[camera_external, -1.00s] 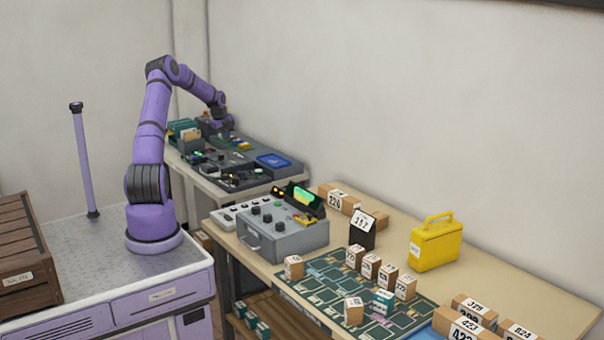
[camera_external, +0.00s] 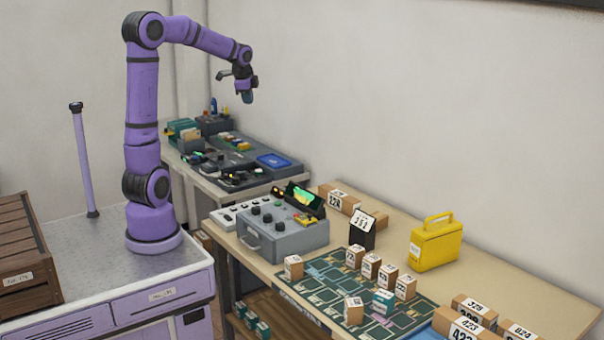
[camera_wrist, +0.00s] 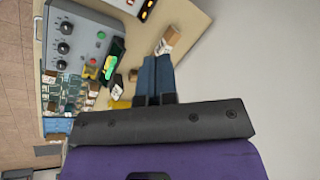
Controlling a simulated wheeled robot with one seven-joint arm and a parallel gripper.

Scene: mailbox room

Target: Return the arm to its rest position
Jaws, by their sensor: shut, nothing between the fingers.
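My purple arm (camera_external: 143,90) stands upright on its base and bends over to the right at the top. My gripper (camera_external: 247,96) hangs fingers-down in the air above the back table, clear of everything on it. In the wrist view my gripper (camera_wrist: 155,98) shows two blue fingers close together, shut with nothing between them.
Below my gripper is the back table with a dark console (camera_external: 240,160). The front table holds a grey control box (camera_external: 283,232), a yellow case (camera_external: 436,243), a circuit-patterned mat (camera_external: 325,290) and several small boxes. A wooden crate (camera_external: 22,250) and a purple post (camera_external: 85,160) stand left.

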